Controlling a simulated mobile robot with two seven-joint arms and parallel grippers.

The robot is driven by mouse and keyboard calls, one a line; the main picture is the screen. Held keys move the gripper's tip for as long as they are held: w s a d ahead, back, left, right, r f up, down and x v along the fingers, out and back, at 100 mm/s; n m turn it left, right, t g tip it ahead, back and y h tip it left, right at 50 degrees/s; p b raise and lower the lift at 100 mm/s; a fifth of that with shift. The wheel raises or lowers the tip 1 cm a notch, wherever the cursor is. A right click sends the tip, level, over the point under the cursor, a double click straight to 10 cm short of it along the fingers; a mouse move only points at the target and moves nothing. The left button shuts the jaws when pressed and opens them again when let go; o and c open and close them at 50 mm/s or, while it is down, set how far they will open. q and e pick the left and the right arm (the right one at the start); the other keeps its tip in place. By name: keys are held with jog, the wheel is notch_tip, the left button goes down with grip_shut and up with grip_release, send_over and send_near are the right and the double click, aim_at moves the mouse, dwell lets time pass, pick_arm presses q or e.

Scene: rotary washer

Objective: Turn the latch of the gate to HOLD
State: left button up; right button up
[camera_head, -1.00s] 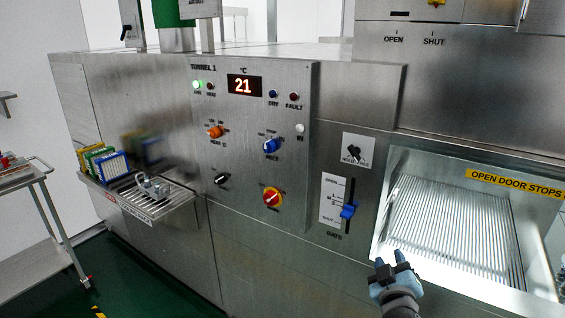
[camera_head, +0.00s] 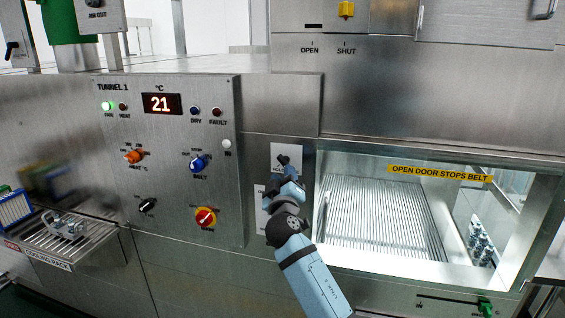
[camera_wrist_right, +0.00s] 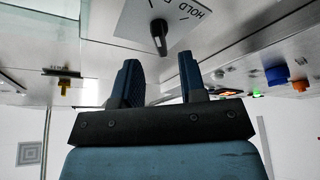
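The gate's latch (camera_head: 283,160) is a small black knob on a white plate (camera_head: 292,151) to the left of the open door. Part of the word HOLD shows on the plate. In the wrist view the latch (camera_wrist_right: 158,36) stands beyond my fingers, with HOLD printed beside it. My right gripper (camera_head: 284,181) is just below the latch; in the wrist view its fingers (camera_wrist_right: 171,75) are apart with nothing between them, and the latch appears beyond the gap. The blue gate slider seen earlier is hidden behind my right arm. My left gripper is out of view.
The control panel (camera_head: 170,175) with knobs and a red-yellow switch (camera_head: 206,217) is to the left. The open door bay (camera_head: 385,218) with a ribbed belt lies right. A green-handled slider (camera_head: 486,308) sits at lower right. A rack shelf (camera_head: 85,240) juts out at left.

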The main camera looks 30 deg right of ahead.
aim_at(285, 161)
jog(key=shift+p+x, duration=0.4)
jog(key=shift+x, duration=1.7)
jog(key=shift+c, duration=0.4)
